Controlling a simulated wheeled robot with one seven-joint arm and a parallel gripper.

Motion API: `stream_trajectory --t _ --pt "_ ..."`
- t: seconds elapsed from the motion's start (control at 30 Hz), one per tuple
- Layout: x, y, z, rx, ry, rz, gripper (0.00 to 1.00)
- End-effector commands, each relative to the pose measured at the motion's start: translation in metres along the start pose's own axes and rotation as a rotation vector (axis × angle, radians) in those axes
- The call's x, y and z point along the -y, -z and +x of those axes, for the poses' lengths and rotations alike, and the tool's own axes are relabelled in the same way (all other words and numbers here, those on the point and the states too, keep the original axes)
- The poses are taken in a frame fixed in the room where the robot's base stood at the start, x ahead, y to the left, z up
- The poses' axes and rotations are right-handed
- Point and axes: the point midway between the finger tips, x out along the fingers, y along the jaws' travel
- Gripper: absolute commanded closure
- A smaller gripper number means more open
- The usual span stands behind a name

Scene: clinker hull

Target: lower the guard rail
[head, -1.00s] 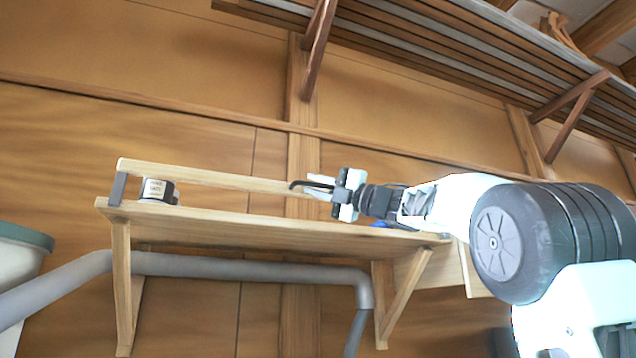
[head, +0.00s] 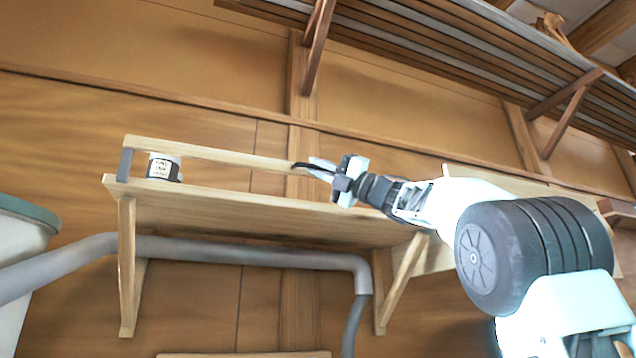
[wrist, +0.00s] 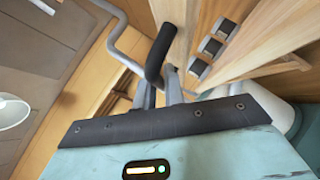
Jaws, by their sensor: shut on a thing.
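The guard rail (head: 215,153) is a pale wooden bar standing above the front edge of a wall shelf (head: 250,205). A dark bracket (head: 125,164) holds its left end. My gripper (head: 322,168) is at the rail's right visible part, shut on a dark bent handle (head: 302,165). In the wrist view the handle (wrist: 160,52) shows as a rounded black bar at my grey fingers (wrist: 160,92). The rail's right end is hidden behind my gripper and arm.
A labelled can (head: 163,168) stands on the shelf behind the rail. A grey pipe (head: 240,252) runs below the shelf. A slatted rack (head: 440,50) hangs above. A pale bin (head: 22,250) stands at the left. The wrist view shows several dark blocks (wrist: 210,47).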

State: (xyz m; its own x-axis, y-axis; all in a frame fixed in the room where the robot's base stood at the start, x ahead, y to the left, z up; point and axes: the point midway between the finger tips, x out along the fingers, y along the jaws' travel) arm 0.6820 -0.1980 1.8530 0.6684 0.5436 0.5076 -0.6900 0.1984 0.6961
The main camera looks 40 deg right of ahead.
Motion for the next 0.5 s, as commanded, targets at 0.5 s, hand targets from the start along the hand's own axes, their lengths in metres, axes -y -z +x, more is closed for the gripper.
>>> stream_trajectory --t 0.5 --pt "0.017 0.032 -0.033 -0.001 -0.316 -0.322 1.0"
